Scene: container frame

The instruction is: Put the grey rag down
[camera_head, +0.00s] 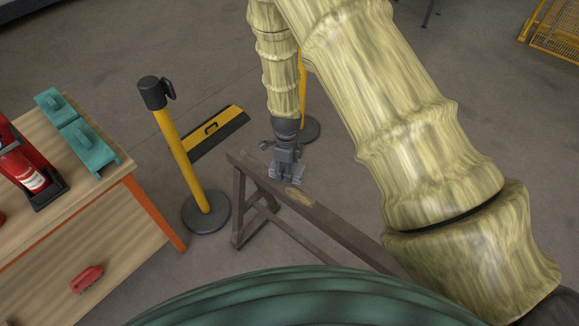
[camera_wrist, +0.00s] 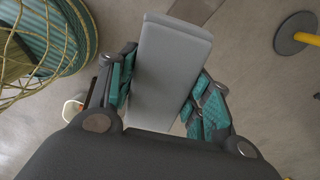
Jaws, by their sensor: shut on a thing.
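The grey rag (camera_wrist: 172,45) shows in the wrist view as a smooth, pale grey, block-like piece with straight edges. My gripper (camera_wrist: 165,80) is shut on it, with teal-padded fingers on its left and right sides. In the head view my gripper (camera_head: 286,178) hangs at the far end of a brown wooden trestle (camera_head: 335,228). The rag is too small there to tell apart from the fingers. I cannot tell whether it touches the trestle.
A small tan oval piece (camera_head: 300,196) lies on the trestle's beam. A wooden table (camera_head: 60,185) holds teal tools (camera_head: 78,133) and a red extinguisher (camera_head: 22,168).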

